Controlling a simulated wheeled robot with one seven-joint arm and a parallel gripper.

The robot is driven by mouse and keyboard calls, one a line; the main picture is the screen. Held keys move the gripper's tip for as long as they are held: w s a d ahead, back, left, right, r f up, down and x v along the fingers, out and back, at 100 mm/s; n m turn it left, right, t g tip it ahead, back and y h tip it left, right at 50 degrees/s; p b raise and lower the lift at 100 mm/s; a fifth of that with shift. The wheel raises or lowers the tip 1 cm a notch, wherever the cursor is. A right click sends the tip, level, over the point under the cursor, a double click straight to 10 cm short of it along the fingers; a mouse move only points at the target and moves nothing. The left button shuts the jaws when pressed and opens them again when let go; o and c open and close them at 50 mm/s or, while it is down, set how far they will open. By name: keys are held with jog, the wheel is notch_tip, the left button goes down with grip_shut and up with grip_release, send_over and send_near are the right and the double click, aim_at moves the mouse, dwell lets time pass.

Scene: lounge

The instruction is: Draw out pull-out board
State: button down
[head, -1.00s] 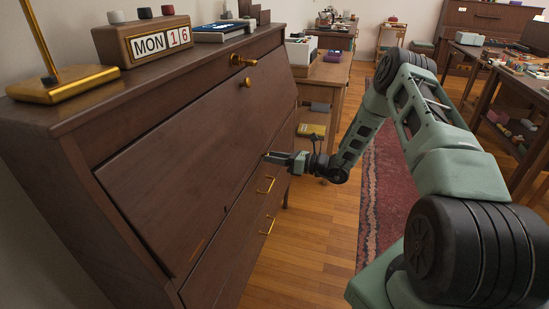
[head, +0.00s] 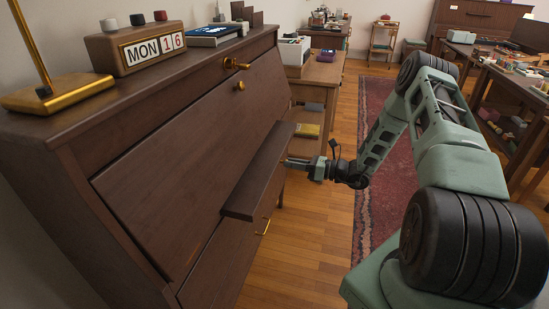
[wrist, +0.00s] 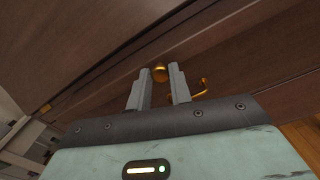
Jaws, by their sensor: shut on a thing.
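The pull-out board (head: 258,180) is a dark brown wooden slab standing out from the front of the desk (head: 170,170), below its slanted lid. In the wrist view a small round brass knob (wrist: 159,73) sits between my fingertips. My gripper (head: 289,162) is at the board's front edge, shut on this knob. In the head view the knob is hidden at the fingers. The wrist view shows both grey fingers (wrist: 160,90) on either side of it.
A brass drawer handle (head: 264,227) shows below the board, and also in the wrist view (wrist: 201,88). A small side table (head: 318,78) stands behind the desk. A red rug (head: 385,170) lies on open floor to the right.

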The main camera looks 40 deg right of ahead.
jog(key=v, duration=0.5)
jog(key=c, duration=1.3)
grip_release()
jog(key=shift+d, duration=0.1)
jog(key=shift+o, duration=0.2)
jog(key=shift+s, duration=0.1)
jog(key=v, duration=1.7)
jog(key=shift+s+b, duration=0.15)
jog(key=shift+b, duration=0.15)
jog(key=shift+d, duration=0.1)
